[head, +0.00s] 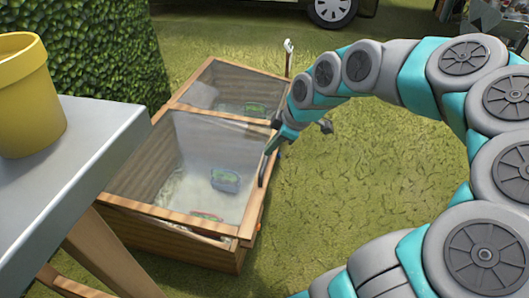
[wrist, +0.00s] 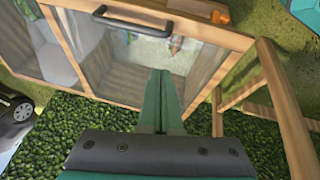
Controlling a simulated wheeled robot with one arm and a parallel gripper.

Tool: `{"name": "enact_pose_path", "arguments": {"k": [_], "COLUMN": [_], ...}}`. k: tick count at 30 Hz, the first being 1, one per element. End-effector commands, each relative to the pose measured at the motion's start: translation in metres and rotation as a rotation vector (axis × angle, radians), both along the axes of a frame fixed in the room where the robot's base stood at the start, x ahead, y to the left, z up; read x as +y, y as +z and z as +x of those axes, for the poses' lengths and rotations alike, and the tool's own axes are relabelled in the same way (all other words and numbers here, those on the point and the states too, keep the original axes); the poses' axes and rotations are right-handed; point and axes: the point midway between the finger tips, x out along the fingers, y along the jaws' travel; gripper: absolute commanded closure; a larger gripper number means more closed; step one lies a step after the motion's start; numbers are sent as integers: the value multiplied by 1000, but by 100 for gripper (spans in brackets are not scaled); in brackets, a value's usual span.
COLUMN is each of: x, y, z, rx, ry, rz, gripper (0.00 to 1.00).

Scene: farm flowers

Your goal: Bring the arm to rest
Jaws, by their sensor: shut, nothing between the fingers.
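My arm (head: 385,68) curves in from the right in the head view and reaches down to the wooden cold frame. My gripper (wrist: 161,101) is shut and empty, its two fingers together in the wrist view. In that view it points across the glazed lid of the cold frame (wrist: 200,27), near a dark handle (wrist: 134,22). In the head view the gripper end is by the right edge of the cold frame (head: 178,218). I cannot tell whether it touches the frame.
A grey table (head: 75,170) with a yellow pot (head: 27,95) stands at the left. A hedge (head: 95,50) is behind it. A vehicle wheel (head: 332,9) shows at the top. Small packets (head: 225,180) lie behind the glazing. Open grass (head: 370,180) is right of the cold frame.

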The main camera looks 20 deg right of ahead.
Motion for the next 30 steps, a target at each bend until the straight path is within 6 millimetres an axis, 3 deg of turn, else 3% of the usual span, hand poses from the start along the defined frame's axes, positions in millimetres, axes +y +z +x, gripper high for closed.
{"name": "enact_pose_path", "arguments": {"k": [6,13,17,20,23,27,30], "x": [-15,-21,-19,-4,20,54,67], "y": [30,40,43,53,71,89,95], "z": [-15,-22,-24,-37,-64,-124,-170], "rx": [-4,-1,7,45,125,288,402], "ry": [-1,0,-2,-22,-84,-253,-418], "rz": [-1,0,-2,-3,-13,-48,-83], "gripper": [100,100,100,100,100,100,100]}}
